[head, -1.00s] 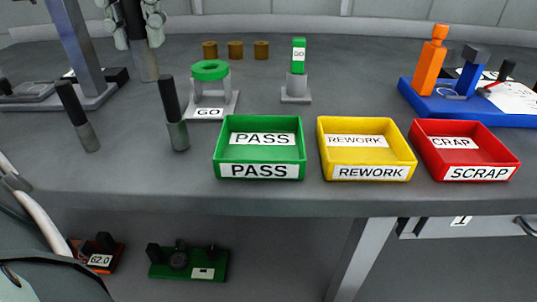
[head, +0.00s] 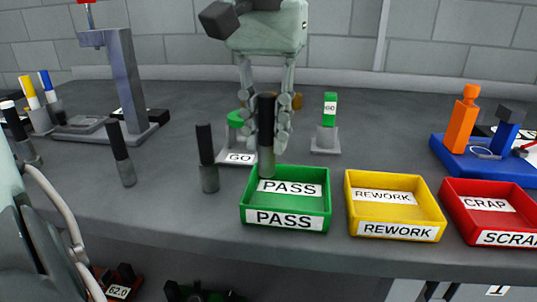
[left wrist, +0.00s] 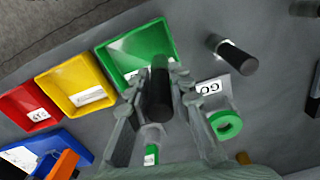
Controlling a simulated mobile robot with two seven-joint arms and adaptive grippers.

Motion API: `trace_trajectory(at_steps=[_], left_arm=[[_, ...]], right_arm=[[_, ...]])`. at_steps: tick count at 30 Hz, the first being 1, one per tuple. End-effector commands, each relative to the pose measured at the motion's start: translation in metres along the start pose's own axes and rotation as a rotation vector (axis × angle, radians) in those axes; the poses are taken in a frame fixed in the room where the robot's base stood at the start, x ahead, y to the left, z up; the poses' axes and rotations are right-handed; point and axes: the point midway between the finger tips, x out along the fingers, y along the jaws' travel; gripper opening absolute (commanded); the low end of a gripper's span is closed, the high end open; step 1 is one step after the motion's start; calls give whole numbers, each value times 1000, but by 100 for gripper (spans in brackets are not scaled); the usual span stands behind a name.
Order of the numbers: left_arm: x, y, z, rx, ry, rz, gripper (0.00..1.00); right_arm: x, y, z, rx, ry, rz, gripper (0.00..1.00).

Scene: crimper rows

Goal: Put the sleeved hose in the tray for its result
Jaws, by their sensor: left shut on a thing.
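The sleeved hose (head: 266,130), a black tube with a grey sleeve at its lower end, stands upright in my left gripper (head: 267,112). The gripper is shut on it; in the left wrist view the hose (left wrist: 159,92) sits between the fingers. The sleeve end overlaps the back left of the green PASS tray (head: 284,222) in the head view. I cannot tell whether it touches the tray. The yellow REWORK tray (head: 436,212) and the red SCRAP tray (head: 452,208) are to the right. No hose shows in these two. My right gripper is not in view.
Two more sleeved hoses (head: 207,160) (head: 121,155) stand left of the PASS tray. A green ring gauge on a GO stand (head: 238,158) and a green GO plug gauge (head: 329,118) are behind. A blue base (head: 490,165) with orange parts is right.

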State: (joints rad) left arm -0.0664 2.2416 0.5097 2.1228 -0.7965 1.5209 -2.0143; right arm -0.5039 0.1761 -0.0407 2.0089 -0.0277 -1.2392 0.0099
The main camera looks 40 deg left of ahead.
Motion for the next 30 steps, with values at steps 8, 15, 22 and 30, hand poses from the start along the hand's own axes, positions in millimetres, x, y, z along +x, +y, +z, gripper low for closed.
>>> trace_trajectory(at_steps=[8, 15, 22, 30], left_arm=[[29, 2, 0, 0, -1, 0, 0], [41, 2, -1, -1, 3, 3, 0], [44, 2, -1, -1, 2, 3, 0], [44, 2, -1, 0, 2, 2, 41]], right_arm=[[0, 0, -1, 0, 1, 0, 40], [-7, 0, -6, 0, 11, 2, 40], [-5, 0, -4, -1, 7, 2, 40], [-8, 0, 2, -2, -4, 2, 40]])
